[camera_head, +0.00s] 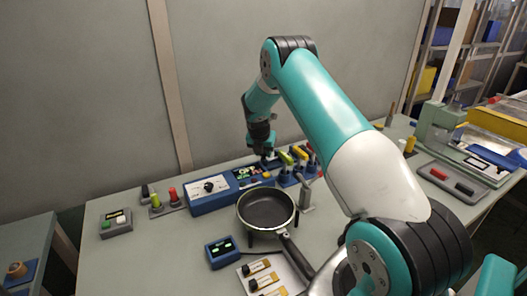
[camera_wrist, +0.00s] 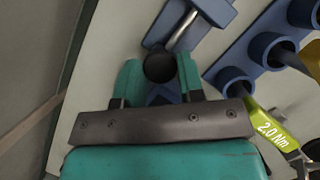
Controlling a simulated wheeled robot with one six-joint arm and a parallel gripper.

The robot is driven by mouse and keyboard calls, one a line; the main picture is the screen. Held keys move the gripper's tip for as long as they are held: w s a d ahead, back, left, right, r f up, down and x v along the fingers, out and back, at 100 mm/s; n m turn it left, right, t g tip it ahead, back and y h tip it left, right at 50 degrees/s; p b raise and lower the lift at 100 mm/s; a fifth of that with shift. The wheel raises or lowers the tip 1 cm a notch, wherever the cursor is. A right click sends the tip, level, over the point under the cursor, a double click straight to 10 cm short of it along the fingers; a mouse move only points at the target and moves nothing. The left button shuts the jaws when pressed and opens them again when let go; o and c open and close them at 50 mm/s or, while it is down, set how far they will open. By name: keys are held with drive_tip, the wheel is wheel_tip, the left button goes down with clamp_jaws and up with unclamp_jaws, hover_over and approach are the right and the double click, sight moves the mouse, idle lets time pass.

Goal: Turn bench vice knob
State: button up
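The bench vice (camera_wrist: 200,22) is blue with a bright metal rod and shows at the top of the wrist view. Its dark round knob (camera_wrist: 160,67) lies between the two teal fingers of my gripper (camera_wrist: 160,72). The fingers stand apart, one on each side of the knob, with little or no gap. I cannot tell whether they press on it. In the head view my gripper (camera_head: 262,150) points down at the back of the bench, left of the coloured screwdrivers. The vice is mostly hidden there.
Blue holders (camera_wrist: 268,48) with a green screwdriver (camera_wrist: 268,128) marked 2.0 Nm stand close on the right. In the head view, a blue meter box (camera_head: 213,191) and a black pan (camera_head: 266,209) stand nearer.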

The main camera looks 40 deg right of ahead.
drive_tip(key=shift+m, duration=0.3)
drive_tip(key=m+g, duration=0.1)
drive_tip(key=m, duration=0.1)
drive_tip(key=shift+w+a+m, duration=0.1)
drive_tip(key=shift+w+m, duration=0.05)
drive_tip(key=shift+m, duration=0.25)
drive_tip(key=m+g, duration=0.1)
drive_tip(key=m, duration=0.2)
drive_tip(key=shift+w+m+g+h, duration=0.1)
drive_tip(key=shift+m+g+h, duration=0.2)
drive_tip(key=shift+g, duration=0.1)
drive_tip(key=m+g+p, duration=0.1)
drive_tip(key=m, duration=0.1)
drive_tip(key=m+p, duration=0.1)
drive_tip(key=m, duration=0.2)
drive_tip(key=shift+w+r+g+y, duration=0.1)
drive_tip(key=shift+g+y, duration=0.3)
drive_tip(key=shift+m, duration=0.4)
drive_tip(key=o, duration=0.9)
drive_tip(key=shift+p, duration=0.3)
